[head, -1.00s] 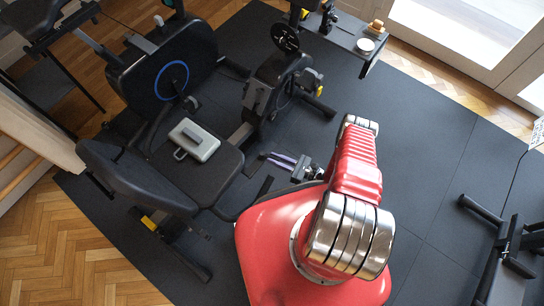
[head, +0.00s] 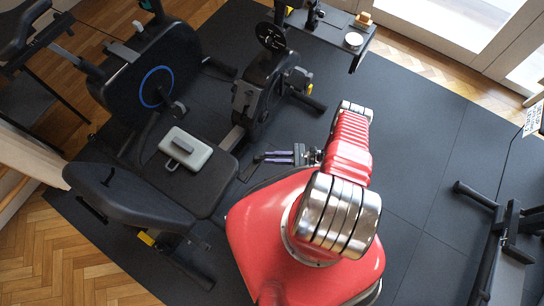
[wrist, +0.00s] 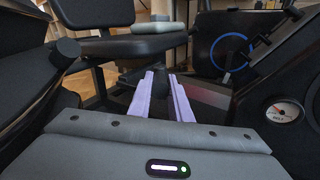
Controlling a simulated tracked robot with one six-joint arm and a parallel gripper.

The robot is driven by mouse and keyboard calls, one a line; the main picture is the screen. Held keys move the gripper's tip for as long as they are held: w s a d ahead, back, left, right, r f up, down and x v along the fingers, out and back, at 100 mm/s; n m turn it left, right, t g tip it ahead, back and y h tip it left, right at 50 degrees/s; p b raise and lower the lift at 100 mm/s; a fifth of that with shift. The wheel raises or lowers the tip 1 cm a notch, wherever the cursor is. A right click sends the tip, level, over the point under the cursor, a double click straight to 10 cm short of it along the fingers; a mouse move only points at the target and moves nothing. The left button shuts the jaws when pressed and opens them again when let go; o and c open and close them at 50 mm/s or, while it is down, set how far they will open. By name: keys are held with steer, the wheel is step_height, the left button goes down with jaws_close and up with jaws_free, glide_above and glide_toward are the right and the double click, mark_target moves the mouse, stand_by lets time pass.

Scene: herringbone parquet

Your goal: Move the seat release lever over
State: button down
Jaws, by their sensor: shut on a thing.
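The exercise bike has a black padded seat (head: 205,187), which also shows in the wrist view (wrist: 122,46). My gripper (head: 262,157) has lilac fingers and reaches left, close beside the seat's right edge, low by the bike frame. In the wrist view the fingers of my gripper (wrist: 165,78) point forward, below and in front of the seat. They are shut on a small dark part at their tips, which appears to be the seat release lever (wrist: 158,71). Most of the lever is hidden by the fingers and dark frame parts.
A pale grey-green case (head: 186,149) lies on the seat. The mat (head: 420,130) to the right is mostly clear.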

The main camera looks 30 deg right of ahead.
steer(key=shift+w+r, duration=0.1)
steer(key=shift+r, duration=0.05)
steer(key=c, duration=2)
jaws_free()
steer(key=o, duration=0.4)
steer(key=shift+c, duration=0.2)
steer(key=shift+r, duration=4.9)
steer(key=shift+c, duration=0.6)
